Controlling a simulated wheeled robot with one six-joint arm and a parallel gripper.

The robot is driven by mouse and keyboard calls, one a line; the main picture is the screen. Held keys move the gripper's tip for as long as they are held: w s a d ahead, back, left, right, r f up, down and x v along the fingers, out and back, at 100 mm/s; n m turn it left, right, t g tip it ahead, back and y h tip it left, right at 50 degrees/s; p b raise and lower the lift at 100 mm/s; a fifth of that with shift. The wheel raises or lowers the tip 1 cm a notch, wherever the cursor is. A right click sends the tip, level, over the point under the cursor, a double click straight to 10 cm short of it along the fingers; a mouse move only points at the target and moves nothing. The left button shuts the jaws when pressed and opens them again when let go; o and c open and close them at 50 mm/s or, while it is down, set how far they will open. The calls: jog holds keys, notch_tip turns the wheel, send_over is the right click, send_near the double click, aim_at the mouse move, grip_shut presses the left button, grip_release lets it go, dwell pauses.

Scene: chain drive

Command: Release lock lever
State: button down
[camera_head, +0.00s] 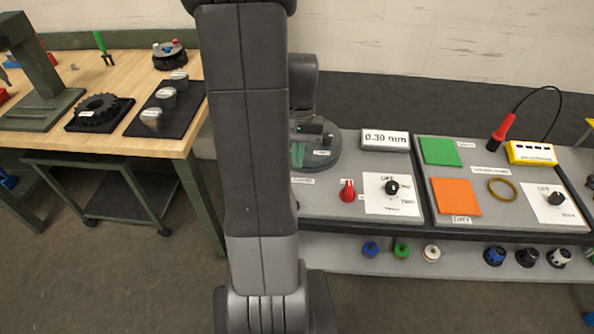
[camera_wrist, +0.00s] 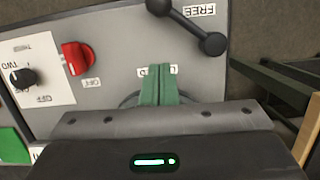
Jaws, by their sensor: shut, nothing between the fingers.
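The lock lever (camera_wrist: 187,25) is a black bar with a round knob at each end, at the top of the wrist view on a grey panel. A label reading FREE (camera_wrist: 198,10) lies beside it, upside down in this view. My gripper (camera_wrist: 160,70) has green fingers pressed together and empty. They appear left of and below the lever in the wrist view, apart from it, and partly cover another label. In the head view my arm hides the lever.
A red knob (camera_wrist: 75,57) and a black selector knob (camera_wrist: 22,78) sit on the same panel; they also show in the head view, red (camera_head: 347,191) and black (camera_head: 392,187). A display (camera_head: 386,140) reads 0.30 mm. A wooden bench (camera_head: 130,75) stands left.

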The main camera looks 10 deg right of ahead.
jog(key=v, duration=0.5)
jog(key=shift+w+d+f, duration=0.1)
jog(key=shift+w+d, duration=0.05)
jog(key=shift+w, duration=0.05)
